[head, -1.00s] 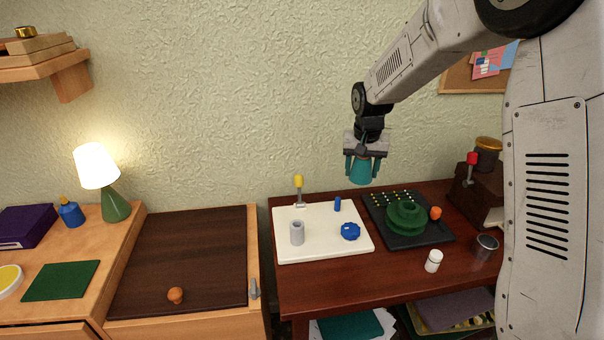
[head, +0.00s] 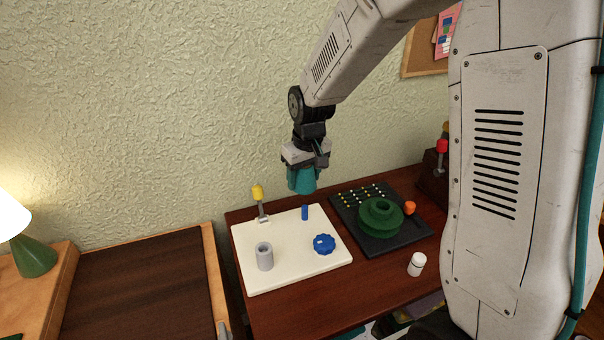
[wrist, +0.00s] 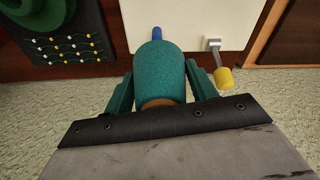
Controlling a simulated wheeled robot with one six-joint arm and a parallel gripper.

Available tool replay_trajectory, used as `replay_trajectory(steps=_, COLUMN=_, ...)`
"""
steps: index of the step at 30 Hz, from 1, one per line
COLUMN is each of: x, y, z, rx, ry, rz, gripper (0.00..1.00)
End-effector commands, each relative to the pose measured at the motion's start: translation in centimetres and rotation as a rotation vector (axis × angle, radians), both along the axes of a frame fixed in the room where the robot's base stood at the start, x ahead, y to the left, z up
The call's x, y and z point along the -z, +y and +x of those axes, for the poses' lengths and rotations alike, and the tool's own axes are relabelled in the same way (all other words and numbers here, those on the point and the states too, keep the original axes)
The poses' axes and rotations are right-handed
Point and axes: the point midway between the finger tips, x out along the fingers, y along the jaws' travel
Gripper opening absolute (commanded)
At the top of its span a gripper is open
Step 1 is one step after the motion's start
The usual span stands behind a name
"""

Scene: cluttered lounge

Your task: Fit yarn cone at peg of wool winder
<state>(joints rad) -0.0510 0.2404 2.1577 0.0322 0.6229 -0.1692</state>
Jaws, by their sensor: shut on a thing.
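A teal yarn cone (head: 301,184) is in my gripper (head: 304,172), which is shut on it. In the wrist view the cone (wrist: 160,68) sits between both fingers (wrist: 160,84), a brown end toward the palm. A cream board (head: 285,276), apparently the wool winder, lies on the dark red table. It bears a short upright blue peg (head: 305,212), a grey hollow cylinder (head: 265,257), a blue knob (head: 324,244) and a yellow-tipped lever (head: 258,193). In the head view the cone hangs above the peg, apart from it. In the wrist view the peg (wrist: 157,33) shows just past the cone's far end.
A black board (head: 377,243) with a green spool (head: 380,217) and an orange knob (head: 409,208) lies to the right. A white bottle (head: 416,264) stands in front. A red-tipped lever (head: 441,147) rises behind. The wall is close behind the table.

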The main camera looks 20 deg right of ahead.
Motion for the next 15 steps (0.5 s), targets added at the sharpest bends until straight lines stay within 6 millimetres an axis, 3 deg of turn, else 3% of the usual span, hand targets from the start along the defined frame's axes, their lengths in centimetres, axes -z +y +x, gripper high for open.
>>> replay_trajectory(steps=5, x=0.2, y=-0.1, z=-0.1, rx=0.003, ry=0.001, rz=0.001, gripper=0.31)
replay_trajectory(steps=15, x=3.1, y=0.1, z=-0.1, rx=0.001, ry=0.002, rz=0.002, gripper=0.31)
